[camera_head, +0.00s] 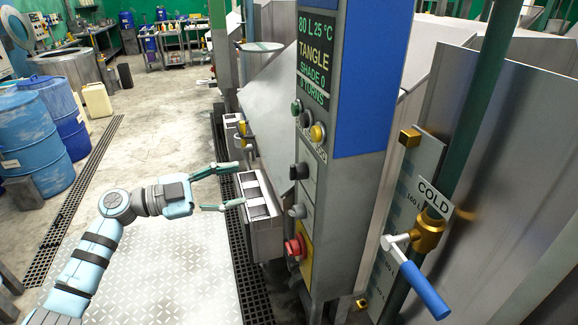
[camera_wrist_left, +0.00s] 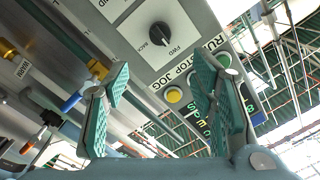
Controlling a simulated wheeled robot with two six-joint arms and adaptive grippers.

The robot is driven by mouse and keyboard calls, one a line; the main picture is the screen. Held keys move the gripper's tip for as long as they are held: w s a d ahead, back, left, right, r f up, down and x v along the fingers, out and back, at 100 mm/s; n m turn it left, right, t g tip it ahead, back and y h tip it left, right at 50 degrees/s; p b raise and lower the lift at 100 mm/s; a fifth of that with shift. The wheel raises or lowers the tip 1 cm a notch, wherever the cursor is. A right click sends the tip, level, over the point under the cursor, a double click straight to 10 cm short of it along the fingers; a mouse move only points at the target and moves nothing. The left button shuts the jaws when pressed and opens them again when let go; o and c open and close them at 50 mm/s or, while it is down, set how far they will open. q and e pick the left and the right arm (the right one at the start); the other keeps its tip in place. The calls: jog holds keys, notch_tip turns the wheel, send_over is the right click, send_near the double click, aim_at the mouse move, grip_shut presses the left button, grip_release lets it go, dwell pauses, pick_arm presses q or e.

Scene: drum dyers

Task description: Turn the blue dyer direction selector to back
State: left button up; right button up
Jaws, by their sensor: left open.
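The direction selector (camera_head: 298,171) is a black knob on the grey control panel of the blue-faced dyer column (camera_head: 362,90). It also shows near the top of the left wrist view (camera_wrist_left: 160,33), with FWD and BACK printed beside it; I cannot tell surely which mark it points to. My left gripper (camera_head: 240,184) is open and empty, to the left of the panel and apart from the knob. In the left wrist view the green finger pads (camera_wrist_left: 160,75) stand wide apart, with the knob above the gap between them. My right gripper is not in view.
Green and yellow buttons (camera_head: 317,133) sit above the selector; a grey knob (camera_head: 298,211) and red stop button (camera_head: 293,247) below. A grey box (camera_head: 262,215) juts out near my fingers. The blue-handled COLD valve (camera_head: 424,288) stands right.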

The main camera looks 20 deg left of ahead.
aim_at(290, 174)
pick_arm(q)
jog(key=x, duration=0.4)
jog(key=p+x, duration=0.1)
jog(key=x, duration=0.8)
jog(key=shift+w+d+f, duration=0.15)
jog(key=shift+w+f, duration=0.05)
jog(key=shift+f, duration=0.05)
jog(key=shift+c, duration=1.1)
jog(key=c, duration=0.9)
